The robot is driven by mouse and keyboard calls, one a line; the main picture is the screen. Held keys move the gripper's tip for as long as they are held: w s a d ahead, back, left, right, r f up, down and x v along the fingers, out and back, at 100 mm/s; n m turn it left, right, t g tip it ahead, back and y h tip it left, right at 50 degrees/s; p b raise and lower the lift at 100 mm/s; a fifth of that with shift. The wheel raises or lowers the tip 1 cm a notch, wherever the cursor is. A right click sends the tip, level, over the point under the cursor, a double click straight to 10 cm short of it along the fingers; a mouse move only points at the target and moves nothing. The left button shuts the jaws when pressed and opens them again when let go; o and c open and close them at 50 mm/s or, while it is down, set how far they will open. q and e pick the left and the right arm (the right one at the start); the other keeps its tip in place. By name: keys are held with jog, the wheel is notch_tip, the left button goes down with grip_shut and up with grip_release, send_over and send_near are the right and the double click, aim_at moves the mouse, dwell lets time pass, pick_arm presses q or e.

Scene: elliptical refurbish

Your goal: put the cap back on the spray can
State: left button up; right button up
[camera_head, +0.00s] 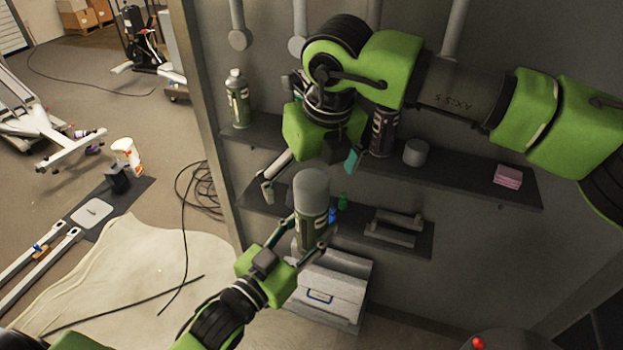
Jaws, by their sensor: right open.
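A spray can (309,234) stands roughly upright in my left gripper (308,240), whose fingers close around its body. A light grey cap (311,188) sits on top of this can; whether it is fully seated I cannot tell. My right gripper (309,176) is open just above, with its fingers spread to either side of the cap and apart from it. The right arm comes in from the right and hides part of the shelf behind.
The upper shelf (460,174) holds a green-labelled can (237,98), a dark can (384,136), a grey cylinder (417,152) and a pink block (508,175). A lower shelf (412,248) carries small bottles and grey parts. A white-grey box (325,290) stands below.

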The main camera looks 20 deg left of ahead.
jog(key=shift+v, duration=3.45)
